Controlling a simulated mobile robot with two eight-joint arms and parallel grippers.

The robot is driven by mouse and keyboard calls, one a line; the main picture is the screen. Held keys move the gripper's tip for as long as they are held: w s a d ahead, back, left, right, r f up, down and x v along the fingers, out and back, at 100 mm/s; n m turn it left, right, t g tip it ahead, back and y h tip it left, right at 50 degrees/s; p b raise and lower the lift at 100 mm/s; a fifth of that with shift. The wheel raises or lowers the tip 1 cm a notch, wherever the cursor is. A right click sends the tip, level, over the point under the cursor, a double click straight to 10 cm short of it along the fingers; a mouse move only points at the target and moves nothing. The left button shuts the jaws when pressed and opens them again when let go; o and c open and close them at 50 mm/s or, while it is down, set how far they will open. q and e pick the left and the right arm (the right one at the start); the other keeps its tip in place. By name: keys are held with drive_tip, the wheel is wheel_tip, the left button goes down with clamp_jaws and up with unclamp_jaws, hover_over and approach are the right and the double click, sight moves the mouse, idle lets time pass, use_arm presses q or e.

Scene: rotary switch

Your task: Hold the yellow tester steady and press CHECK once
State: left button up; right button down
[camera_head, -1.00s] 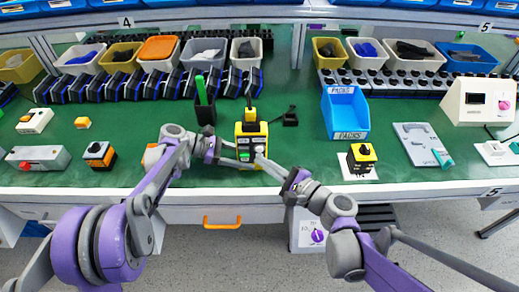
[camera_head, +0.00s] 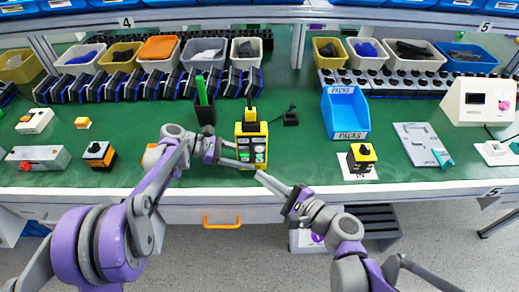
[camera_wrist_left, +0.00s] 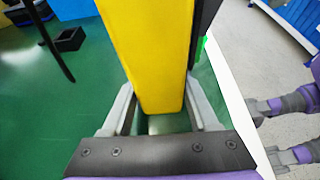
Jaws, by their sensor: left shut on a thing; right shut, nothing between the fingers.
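The yellow tester (camera_head: 240,142) stands upright near the bench's front edge, with a grey button panel (camera_head: 251,150) facing me and a green lit spot low on it. My left gripper (camera_head: 238,154) is shut on the tester from its left side; in the left wrist view the yellow body (camera_wrist_left: 150,55) sits between both fingers. My right gripper (camera_head: 260,174) is shut and empty, just in front of and below the tester's panel, apart from it. The button lettering is too small to read.
A black holder with a green stick (camera_head: 203,100) stands behind the left gripper. A blue PACKS bin (camera_head: 345,112) and a yellow-black switch box (camera_head: 362,157) are to the right. The green bench (camera_head: 300,150) is clear between tester and switch box.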

idle(0.4)
use_arm(q)
drive_tip(key=o, duration=1.5)
